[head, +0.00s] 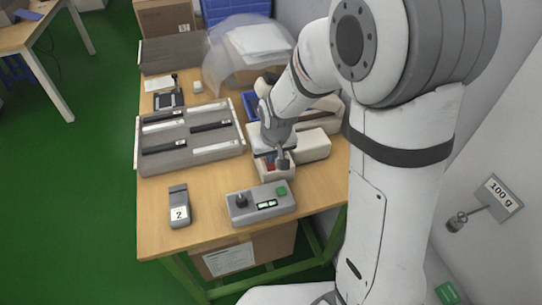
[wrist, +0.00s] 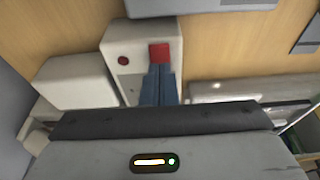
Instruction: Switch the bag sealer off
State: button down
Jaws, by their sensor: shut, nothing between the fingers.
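The bag sealer is a white body (wrist: 122,40) in the wrist view, with a red switch (wrist: 160,53) and a dark red round lamp or button (wrist: 123,61) on its face. In the head view its white end (head: 277,175) stands near the table's right side, partly covered by my arm. My gripper (wrist: 159,68) is shut and empty, its blue fingertips right at the red switch's lower edge; whether they touch cannot be told. In the head view my gripper (head: 282,163) is over the sealer's end. The switch's tilt is unclear.
A grey control box (head: 261,203) with a black knob and green button stands in front of the sealer. A small grey device marked 2 (head: 179,207) is to its left. A slotted grey tray (head: 190,158) lies behind. Bare wood (head: 155,235) shows at front left.

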aim_at(272, 167)
jog(key=v, duration=0.1)
jog(key=p+v, duration=0.2)
jog(key=v, duration=0.1)
jog(key=shift+w+r, duration=0.1)
jog(key=shift+w, duration=0.2)
jog(key=s+b+v, duration=0.1)
jog(key=s+v, duration=0.1)
jog(key=v, duration=0.6)
jog(key=shift+d+r, duration=0.2)
jog(key=shift+d, duration=0.05)
jog(key=shift+s, duration=0.1)
jog(key=s+d+r+m, duration=0.3)
jog(key=s+d, duration=0.7)
jog(key=s, duration=0.3)
jog(key=shift+s+d+h, duration=0.3)
jog(key=shift+d, duration=0.1)
jog(key=shift+r, duration=0.15)
